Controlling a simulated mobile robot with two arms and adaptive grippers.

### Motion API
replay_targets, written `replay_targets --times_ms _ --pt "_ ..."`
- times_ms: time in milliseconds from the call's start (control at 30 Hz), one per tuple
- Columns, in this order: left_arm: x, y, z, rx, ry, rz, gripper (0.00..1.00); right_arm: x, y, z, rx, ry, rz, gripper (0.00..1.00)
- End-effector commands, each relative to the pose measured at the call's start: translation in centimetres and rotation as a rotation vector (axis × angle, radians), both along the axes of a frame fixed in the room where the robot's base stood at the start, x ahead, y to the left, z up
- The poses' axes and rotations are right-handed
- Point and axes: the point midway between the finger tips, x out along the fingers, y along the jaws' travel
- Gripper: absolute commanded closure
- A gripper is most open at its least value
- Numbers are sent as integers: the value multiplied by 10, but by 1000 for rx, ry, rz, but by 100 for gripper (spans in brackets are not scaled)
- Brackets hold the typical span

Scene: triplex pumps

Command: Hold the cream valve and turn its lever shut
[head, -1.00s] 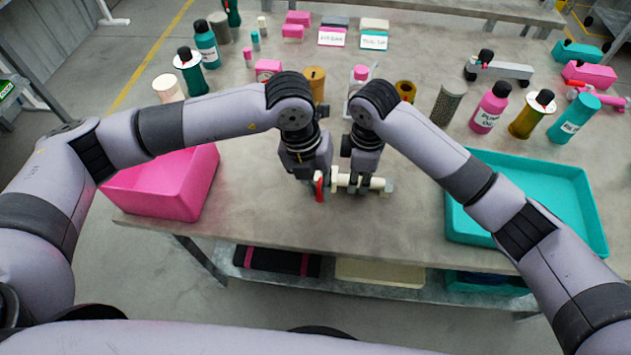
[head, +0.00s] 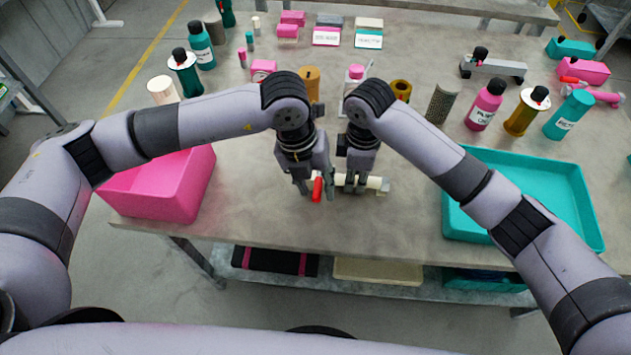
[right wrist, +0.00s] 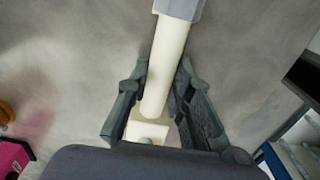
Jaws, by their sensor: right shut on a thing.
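My right gripper (head: 355,186) is shut on the cream body; in the right wrist view the cream pipe (right wrist: 168,58) runs between the fingers (right wrist: 160,98). My left gripper (head: 315,188) is at the lever, its fingers apart on either side of it. Whether they touch the lever cannot be told. The valve's left part is partly hidden by the grippers.
A pink bin (head: 160,190) stands at the left and a teal tray (head: 590,215) at the right. Bottles, including a pink one (head: 486,104), and cylinders stand behind my arms. The table (head: 260,225) is bare around the valve.

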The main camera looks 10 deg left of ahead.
Motion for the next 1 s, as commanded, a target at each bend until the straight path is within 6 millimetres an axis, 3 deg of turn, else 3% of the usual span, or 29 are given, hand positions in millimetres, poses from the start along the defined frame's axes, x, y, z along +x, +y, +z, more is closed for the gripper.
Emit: replay_targets --times_ms 267,700,1000 --pt "0 3 16 -1 -1 -1 65 1 0 1 0 -2 -1 100" --pt "1 20 101 -1 -2 0 65 1 0 1 0 -2 -1 100" --pt "0 24 118 0 0 0 65 1 0 1 0 -2 -1 100"
